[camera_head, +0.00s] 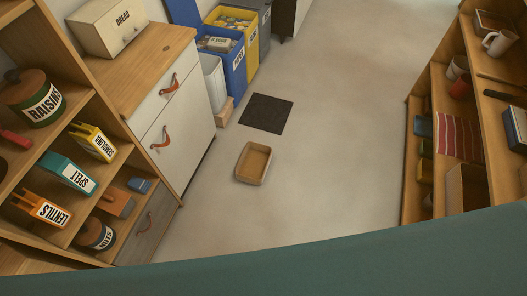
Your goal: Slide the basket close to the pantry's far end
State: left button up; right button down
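A small tan, open, rectangular basket (241,177) with rounded corners sits upright on the floor in the middle of the head view. It looks empty. The open shelving at the left (88,240) holds labelled food packets and jars and looks like the pantry. Neither of my grippers is in view, and nothing touches the basket.
A dark mat (265,114) lies on the floor just beyond the basket. A white cabinet (190,125) with leather pulls stands to its left, with blue (236,68) and yellow (250,48) bins behind. Shelving (411,165) stands at right. The floor (330,130) between is clear.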

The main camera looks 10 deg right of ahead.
aim_at(253, 166)
jog(key=z, duration=0.15)
jog(key=i+l+u, duration=0.2)
jog(key=i+l, duration=0.2)
jog(key=i, duration=0.3)
jog(key=i+l+u, duration=0.25)
jog(key=i+l, duration=0.2)
jog(key=i, duration=0.2)
